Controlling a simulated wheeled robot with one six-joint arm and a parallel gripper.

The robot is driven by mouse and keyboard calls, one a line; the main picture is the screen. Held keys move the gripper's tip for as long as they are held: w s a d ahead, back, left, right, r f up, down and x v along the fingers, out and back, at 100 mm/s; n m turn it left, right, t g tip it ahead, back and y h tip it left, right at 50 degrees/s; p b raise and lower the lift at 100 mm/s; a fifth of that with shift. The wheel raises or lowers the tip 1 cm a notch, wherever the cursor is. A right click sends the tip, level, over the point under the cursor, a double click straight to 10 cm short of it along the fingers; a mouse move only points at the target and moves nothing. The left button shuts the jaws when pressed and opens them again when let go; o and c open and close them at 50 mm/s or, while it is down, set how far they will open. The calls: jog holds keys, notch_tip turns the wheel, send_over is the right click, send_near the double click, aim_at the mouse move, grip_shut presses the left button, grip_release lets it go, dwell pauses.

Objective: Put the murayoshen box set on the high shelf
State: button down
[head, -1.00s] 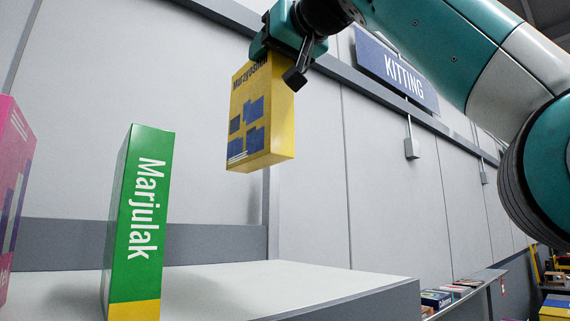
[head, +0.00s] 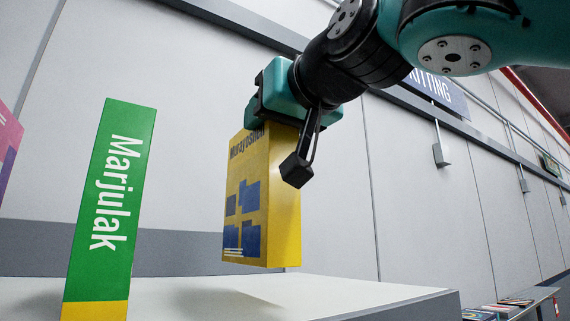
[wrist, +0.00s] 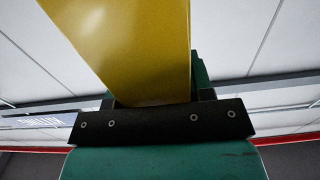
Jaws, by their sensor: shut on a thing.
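The yellow murayoshen box set (head: 262,200), with dark blue squares on its front, hangs upright from my gripper (head: 275,122). My gripper is shut on its top end. The box's lower edge is a little above the pale shelf (head: 340,291), with a shadow on the surface below it. In the wrist view the yellow box (wrist: 125,45) fills the upper middle, held at the gripper's dark jaw bar (wrist: 160,120). The inner faces of the fingers are mostly hidden.
A green Marjulak box (head: 108,200) stands on the shelf to the left. A pink box (head: 8,145) shows at the left edge. A grey wall rises behind. The shelf right of the green box is clear. A lower ledge with several flat items (head: 510,306) is at far right.

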jog(key=shift+d+f+b, duration=0.1)
jog(key=shift+f+b, duration=1.6)
jog(key=shift+f, duration=0.35)
jog(key=shift+f, duration=0.2)
jog(key=c, duration=0.5)
grip_release()
jog(key=shift+r, duration=0.2)
jog(key=b, duration=0.4)
send_near(272, 150)
jog(key=shift+w+d+r, duration=0.2)
jog(key=shift+w+r, duration=0.25)
jog(key=shift+w, duration=0.1)
jog(key=shift+w+d+r, duration=0.2)
jog(key=shift+w+r, duration=0.2)
jog(key=shift+w, duration=0.1)
